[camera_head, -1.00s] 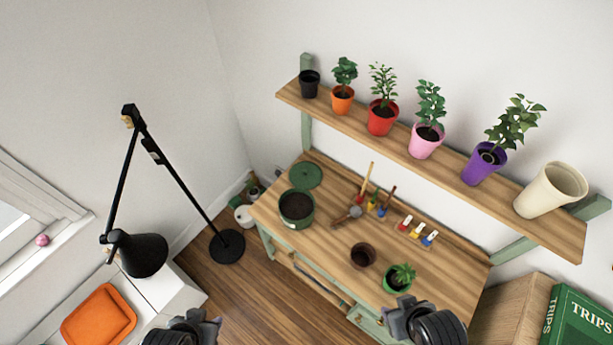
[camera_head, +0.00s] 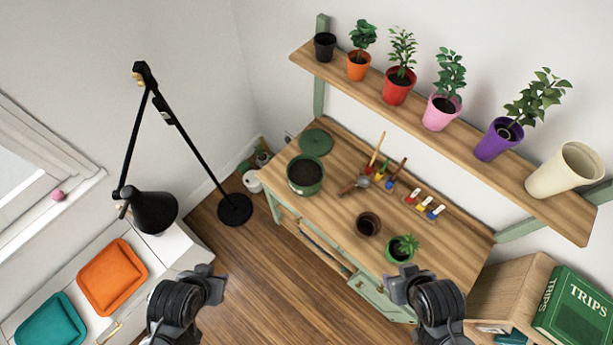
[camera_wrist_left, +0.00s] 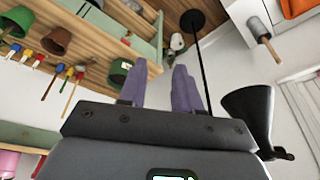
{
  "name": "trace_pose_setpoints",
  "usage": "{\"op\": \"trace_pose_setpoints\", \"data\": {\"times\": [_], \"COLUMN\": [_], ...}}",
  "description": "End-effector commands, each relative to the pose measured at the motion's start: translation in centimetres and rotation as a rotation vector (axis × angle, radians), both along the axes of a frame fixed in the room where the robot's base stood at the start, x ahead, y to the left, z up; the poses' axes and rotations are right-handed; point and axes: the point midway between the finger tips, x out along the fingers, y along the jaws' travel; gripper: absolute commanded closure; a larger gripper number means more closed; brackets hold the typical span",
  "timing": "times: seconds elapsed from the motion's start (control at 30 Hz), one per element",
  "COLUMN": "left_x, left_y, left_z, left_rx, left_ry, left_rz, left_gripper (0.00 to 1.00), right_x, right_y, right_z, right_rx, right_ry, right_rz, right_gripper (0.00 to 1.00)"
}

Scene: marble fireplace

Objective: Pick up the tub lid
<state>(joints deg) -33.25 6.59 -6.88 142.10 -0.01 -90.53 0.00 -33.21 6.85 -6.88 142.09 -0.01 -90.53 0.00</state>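The tub lid, a flat dark green disc (camera_head: 315,142), lies on the wooden workbench (camera_head: 338,227) near its far left corner. A green tub of dark soil (camera_head: 305,174) stands just in front of it. My left gripper (camera_head: 222,288) is over the floor in front of the bench, well apart from the lid. In the left wrist view its two purple fingers (camera_wrist_left: 160,68) are spread with nothing between them. My right gripper (camera_head: 392,291) is near the bench's front right, away from the lid; its fingers are too unclear to tell their state.
A trowel (camera_head: 354,185), tools and small coloured labels lie right of the tub. A brown pot (camera_head: 368,224) and a potted succulent (camera_head: 402,248) stand further right. A shelf of pots (camera_head: 420,107) hangs above. A black floor lamp (camera_head: 154,211) stands left.

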Motion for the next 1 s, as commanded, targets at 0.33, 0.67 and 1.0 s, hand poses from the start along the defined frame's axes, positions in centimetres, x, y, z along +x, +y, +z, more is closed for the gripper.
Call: {"op": "trace_pose_setpoints", "data": {"times": [0.33,0.67,1.0], "left_x": [0.0,0.0,-0.45], "left_y": [-0.05,0.21,0.28], "left_z": [0.0,-0.05,-0.4], "left_rx": [-0.002,0.01,0.095], "left_ry": [0.0,0.001,0.024], "left_rz": [0.001,-0.008,-0.283], "left_gripper": [0.5,0.42,0.42], "right_x": [0.0,0.0,0.0], "right_y": [0.0,0.0,0.0], "right_z": [0.0,0.0,0.0], "right_rx": [0.0,0.0,0.0], "right_ry": [0.0,0.0,0.0], "right_rz": [0.0,0.0,0.0], "right_gripper": [0.57,0.57,0.57]}}
